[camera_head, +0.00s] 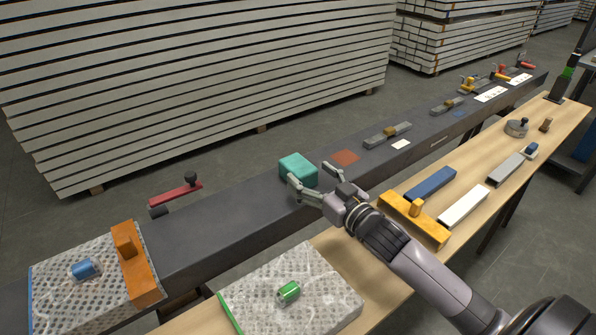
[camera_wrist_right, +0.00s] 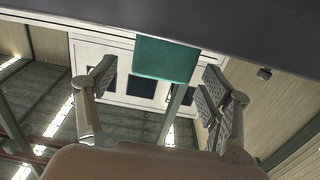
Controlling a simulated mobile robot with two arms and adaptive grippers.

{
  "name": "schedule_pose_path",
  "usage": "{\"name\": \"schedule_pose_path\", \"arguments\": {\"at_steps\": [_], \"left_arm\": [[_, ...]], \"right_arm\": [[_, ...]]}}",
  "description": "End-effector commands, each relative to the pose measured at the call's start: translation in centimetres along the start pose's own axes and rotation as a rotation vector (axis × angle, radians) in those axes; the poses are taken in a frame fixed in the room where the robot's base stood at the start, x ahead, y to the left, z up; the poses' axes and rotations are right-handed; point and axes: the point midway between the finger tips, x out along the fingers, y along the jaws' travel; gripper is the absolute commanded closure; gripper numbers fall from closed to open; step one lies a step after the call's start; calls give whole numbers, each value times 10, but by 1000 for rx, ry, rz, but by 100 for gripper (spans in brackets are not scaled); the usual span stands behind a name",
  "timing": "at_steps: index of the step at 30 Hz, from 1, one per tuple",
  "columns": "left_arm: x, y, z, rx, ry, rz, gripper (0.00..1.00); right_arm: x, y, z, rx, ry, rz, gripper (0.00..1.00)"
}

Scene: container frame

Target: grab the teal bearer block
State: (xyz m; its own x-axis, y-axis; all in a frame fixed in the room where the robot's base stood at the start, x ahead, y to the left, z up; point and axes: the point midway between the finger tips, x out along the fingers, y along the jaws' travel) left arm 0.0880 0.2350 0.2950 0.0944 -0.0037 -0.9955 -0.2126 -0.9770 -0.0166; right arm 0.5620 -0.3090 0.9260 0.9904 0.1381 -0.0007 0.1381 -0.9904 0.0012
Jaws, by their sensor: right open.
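The teal bearer block (camera_head: 297,167) sits on the dark grey beam (camera_head: 232,207), near the middle of the head view. My right gripper (camera_head: 311,180) is open at the near side of the block, with its fingers pointing toward it. In the right wrist view the teal block (camera_wrist_right: 166,59) shows beyond and between the two spread fingers of the right gripper (camera_wrist_right: 160,98). Nothing is between these fingers close to the palm. I cannot tell whether a finger touches the block. My left gripper is not in view.
A wooden bench (camera_head: 334,240) runs along the near side, with a bubble-wrapped slab (camera_head: 330,300), a yellow tool (camera_head: 413,219) and blue and white bars. An orange block (camera_head: 137,268) stands on another wrapped slab at left. A rust-coloured patch (camera_head: 345,157) lies right of the teal block.

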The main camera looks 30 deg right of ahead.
Motion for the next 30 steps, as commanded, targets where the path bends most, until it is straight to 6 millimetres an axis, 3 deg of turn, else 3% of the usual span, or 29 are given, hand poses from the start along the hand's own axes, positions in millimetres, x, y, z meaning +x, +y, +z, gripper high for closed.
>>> {"name": "schedule_pose_path", "arguments": {"at_steps": [15, 23, 30], "left_arm": [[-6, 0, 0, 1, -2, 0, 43], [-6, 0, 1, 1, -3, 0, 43], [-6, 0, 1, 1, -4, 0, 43]], "right_arm": [[53, -1, -2, 1, 1, 0, 27], [54, -1, 0, 1, 0, -1, 27], [54, -1, -1, 1, 0, -1, 43]]}}
